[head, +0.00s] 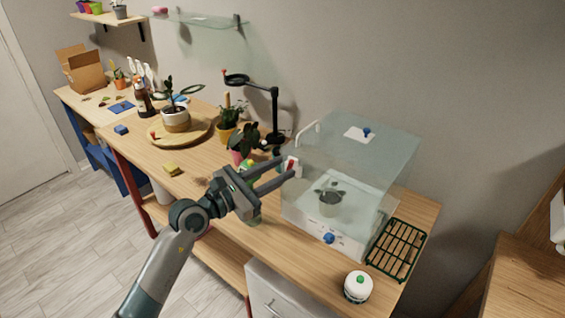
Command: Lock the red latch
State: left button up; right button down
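The red latch (291,165) is a small red piece on a white mount at the left side of a clear box (375,150). My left gripper (288,167) reaches in from the left with its two fingers apart. Its fingertips are at the latch, one on each side of it in the picture. I cannot tell whether they touch it. The latch is partly covered by the fingers, and its position, locked or unlocked, is too small to tell. My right gripper is not in view.
The clear box holds a small potted plant (328,198) and has a blue knob (328,238) in front. A slatted green rack (397,250) and a white round pot (358,287) are at the right. Potted plants and a black lamp (274,110) stand behind the gripper.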

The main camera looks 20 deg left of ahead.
pick_arm(q)
jog(key=shift+x, duration=0.85)
grip_shut()
jog(key=n, duration=0.1)
jog(key=a+n+p, duration=0.1)
jog(key=n, duration=0.1)
jog(key=shift+w+t, duration=0.2)
jog(key=shift+t, duration=0.2)
grip_release()
jog(key=shift+s, duration=0.1)
